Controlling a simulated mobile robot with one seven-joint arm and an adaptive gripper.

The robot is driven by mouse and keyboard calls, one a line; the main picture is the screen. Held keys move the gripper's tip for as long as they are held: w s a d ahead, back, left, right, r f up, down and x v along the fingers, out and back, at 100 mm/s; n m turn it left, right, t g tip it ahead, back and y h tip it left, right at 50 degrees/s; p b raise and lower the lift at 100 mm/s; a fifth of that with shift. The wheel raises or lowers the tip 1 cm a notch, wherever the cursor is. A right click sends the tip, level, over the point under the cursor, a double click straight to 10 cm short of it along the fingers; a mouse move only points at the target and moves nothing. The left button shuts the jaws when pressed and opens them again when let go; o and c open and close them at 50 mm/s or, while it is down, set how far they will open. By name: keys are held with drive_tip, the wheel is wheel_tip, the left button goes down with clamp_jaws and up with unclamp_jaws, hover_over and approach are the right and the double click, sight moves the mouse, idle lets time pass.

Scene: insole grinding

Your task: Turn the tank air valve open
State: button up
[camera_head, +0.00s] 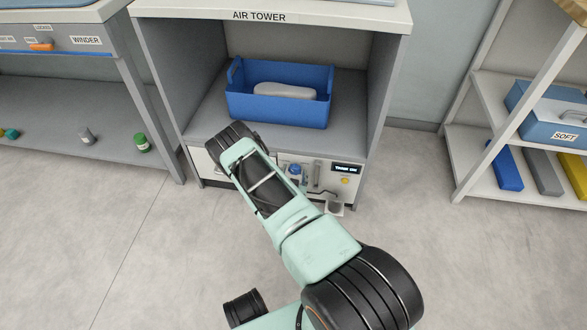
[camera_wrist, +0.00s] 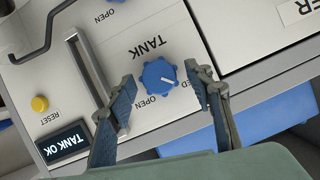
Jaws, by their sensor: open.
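The tank air valve (camera_wrist: 159,77) is a blue scalloped knob with a white pointer mark, set on a pale panel marked TANK. One OPEN label is beside it; another label, ending in ED, is partly hidden by a finger. The pointer mark points to the right in the wrist view. My gripper (camera_wrist: 161,88) is open, its two fingers on either side of the knob with visible gaps to it. I cannot tell how far the fingertips are from the panel. In the head view a blue knob (camera_head: 295,169) shows on the tower's lower panel; my arm hides my gripper there.
A TANK OK display (camera_wrist: 62,145), a yellow RESET button (camera_wrist: 40,103) and a slotted gauge (camera_wrist: 88,68) are near the valve. A blue bin (camera_head: 277,108) sits on the shelf above the panel.

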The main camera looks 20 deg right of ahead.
idle(0.3)
drive_tip(key=c, duration=1.2)
drive_tip(key=shift+o, duration=0.2)
drive_tip(key=shift+d, duration=0.1)
drive_tip(key=shift+s+d+f+m+t+y, duration=0.1)
drive_tip(key=shift+m+t+y, duration=0.2)
drive_tip(key=shift+m, duration=0.25)
drive_tip(key=shift+d+m+t+y, duration=0.1)
drive_tip(key=shift+m+t+y, duration=0.15)
drive_tip(key=shift+m, duration=0.3)
drive_tip(key=m+t+y, duration=0.1)
drive_tip(key=m+t, duration=0.1)
drive_tip(key=m, duration=0.2)
drive_tip(key=shift+d+f, duration=0.1)
drive_tip(key=shift+f, duration=0.05)
drive_tip(key=m+t+y, duration=0.1)
drive_tip(key=m+t, duration=0.1)
drive_tip(key=m, duration=0.1)
drive_tip(key=shift+s+f+m, duration=0.1)
drive_tip(key=shift+f+m, duration=0.05)
drive_tip(key=shift+m, duration=0.15)
drive_tip(key=shift+f+m+t+h, duration=0.15)
drive_tip(key=shift+m+t, duration=0.25)
drive_tip(key=shift+m, duration=0.65)
drive_tip(key=shift+r+m+t+h, duration=0.1)
drive_tip(key=shift+m+t, duration=0.25)
drive_tip(key=shift+m, duration=0.7)
